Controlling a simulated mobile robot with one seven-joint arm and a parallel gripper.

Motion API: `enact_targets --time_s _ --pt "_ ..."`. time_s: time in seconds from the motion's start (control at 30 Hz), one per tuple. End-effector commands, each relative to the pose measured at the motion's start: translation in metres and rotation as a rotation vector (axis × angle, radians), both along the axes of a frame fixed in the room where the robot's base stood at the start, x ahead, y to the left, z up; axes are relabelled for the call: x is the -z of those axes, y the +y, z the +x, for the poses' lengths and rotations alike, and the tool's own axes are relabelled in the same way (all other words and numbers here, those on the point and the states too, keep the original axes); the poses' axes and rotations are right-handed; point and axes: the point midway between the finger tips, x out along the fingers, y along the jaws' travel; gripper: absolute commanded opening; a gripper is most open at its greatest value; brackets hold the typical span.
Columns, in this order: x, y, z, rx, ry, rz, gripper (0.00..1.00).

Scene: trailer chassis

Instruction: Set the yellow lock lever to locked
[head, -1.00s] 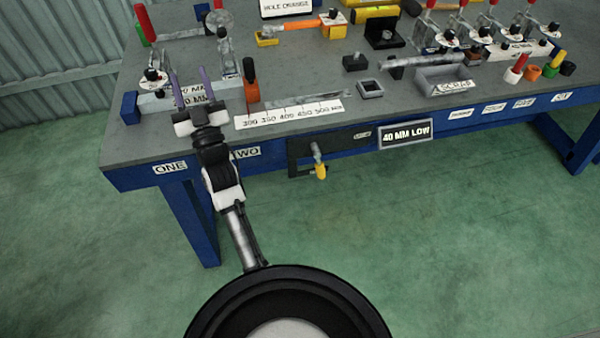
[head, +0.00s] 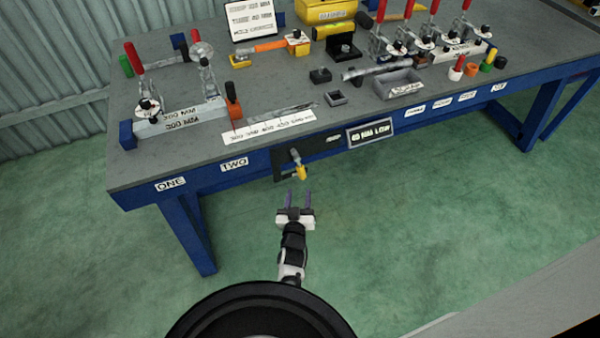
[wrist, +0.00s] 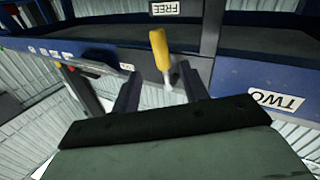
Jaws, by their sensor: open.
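The yellow lock lever (head: 300,171) is on a dark plate (head: 283,166) at the front edge of the blue bench. Its metal shank slants down to the yellow grip. My gripper (head: 298,197) is open and empty, in front of the bench and just below the lever in the head view, its fingers pointing at the bench. In the wrist view the lever's yellow grip (wrist: 160,48) shows beyond the fingertips, between their lines, and no contact is visible. A label reading FREE (wrist: 165,7) shows near the grip. A smaller label (wrist: 127,66) is too small to read.
The green floor before the bench is clear.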

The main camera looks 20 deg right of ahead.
Motion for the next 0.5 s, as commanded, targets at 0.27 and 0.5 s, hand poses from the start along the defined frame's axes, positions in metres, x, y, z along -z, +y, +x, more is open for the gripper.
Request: enact_targets --time_s 0.27,0.5 --pt "0.005 -0.026 0.056 -0.001 -0.004 -0.001 0.44" --pt "0.002 -0.039 0.085 -0.001 -0.003 0.0 0.44"
